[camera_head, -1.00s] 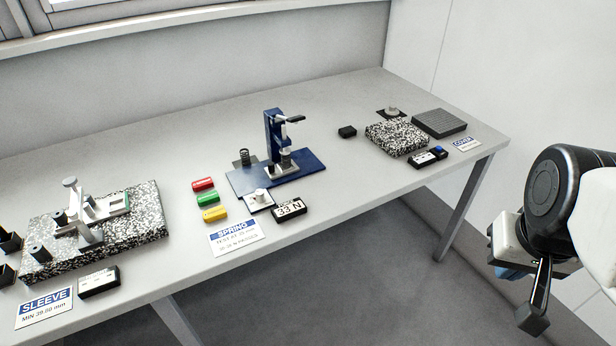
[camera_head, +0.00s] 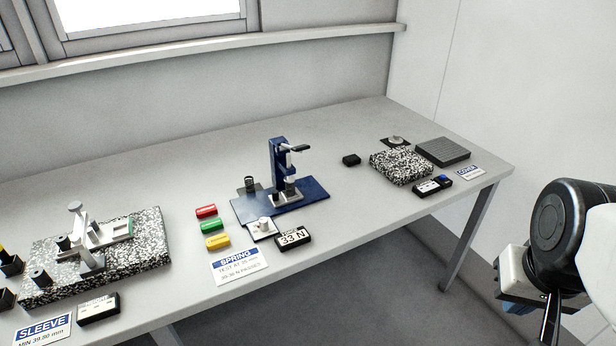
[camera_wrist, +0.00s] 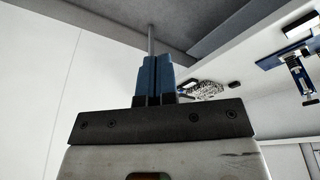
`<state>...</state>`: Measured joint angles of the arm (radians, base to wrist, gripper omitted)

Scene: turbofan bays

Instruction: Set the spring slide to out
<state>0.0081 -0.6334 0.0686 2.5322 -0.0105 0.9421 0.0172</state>
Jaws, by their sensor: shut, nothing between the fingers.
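The spring station's blue press (camera_head: 279,165) stands on a blue base plate (camera_head: 312,190) mid-table. A small pale slide plate with a white knob (camera_head: 263,224) sits at the base's front left edge; I take it for the spring slide. A "33 N" readout (camera_head: 293,238) is right beside it. The press also shows at the right of the wrist view (camera_wrist: 300,75). My gripper (camera_wrist: 154,62) has its blue fingers together, with nothing between them. It is off the table, well right of the press; in the head view my arm is at the lower right, partly cut off.
Red, green and yellow blocks (camera_head: 214,226) and the SPRING card (camera_head: 239,265) lie left and front of the slide. The sleeve station's speckled slab (camera_head: 148,250) is at left. Another speckled slab (camera_head: 401,165) and a dark grey pad (camera_head: 443,151) are at right.

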